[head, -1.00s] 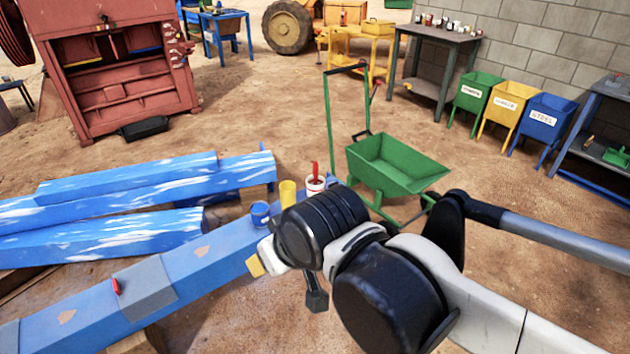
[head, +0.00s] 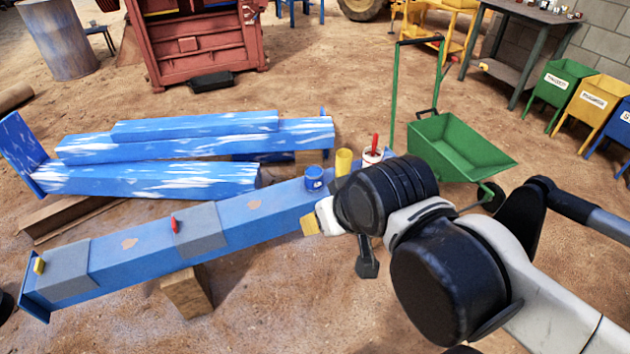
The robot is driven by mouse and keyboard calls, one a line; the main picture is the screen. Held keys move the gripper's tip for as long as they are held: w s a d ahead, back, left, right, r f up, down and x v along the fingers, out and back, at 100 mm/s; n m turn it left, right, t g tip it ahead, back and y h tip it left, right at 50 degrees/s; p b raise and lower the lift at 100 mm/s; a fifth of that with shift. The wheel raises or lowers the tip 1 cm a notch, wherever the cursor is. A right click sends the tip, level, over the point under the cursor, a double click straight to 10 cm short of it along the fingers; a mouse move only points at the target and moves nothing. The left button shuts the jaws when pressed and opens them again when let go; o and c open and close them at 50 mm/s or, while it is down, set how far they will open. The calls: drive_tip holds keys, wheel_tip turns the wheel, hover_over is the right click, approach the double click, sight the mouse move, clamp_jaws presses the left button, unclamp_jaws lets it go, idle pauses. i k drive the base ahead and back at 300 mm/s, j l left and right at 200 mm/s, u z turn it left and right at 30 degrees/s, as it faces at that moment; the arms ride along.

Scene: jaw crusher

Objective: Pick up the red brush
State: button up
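My gripper (head: 367,263) is mostly hidden behind my black wrist, with one dark tip hanging down right of the beam. A white and yellow piece shows at the wrist's left. I see nothing held.
A blue can (head: 314,178) and a yellow cup (head: 343,161) stand near the white pot. A green wheelbarrow (head: 462,147) is behind my arm. More blue beams (head: 170,180) lie at left. A wooden block (head: 187,293) supports the beam. Bare ground lies in front.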

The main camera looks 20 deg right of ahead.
sight(375, 136)
drive_tip(key=i+l, duration=0.3)
drive_tip(key=l, duration=0.2)
drive_tip(key=i+l, duration=0.35)
drive_tip(key=l, duration=0.15)
drive_tip(key=i+l, duration=0.3)
drive_tip(key=l, duration=0.2)
drive_tip(key=l+z, duration=0.05)
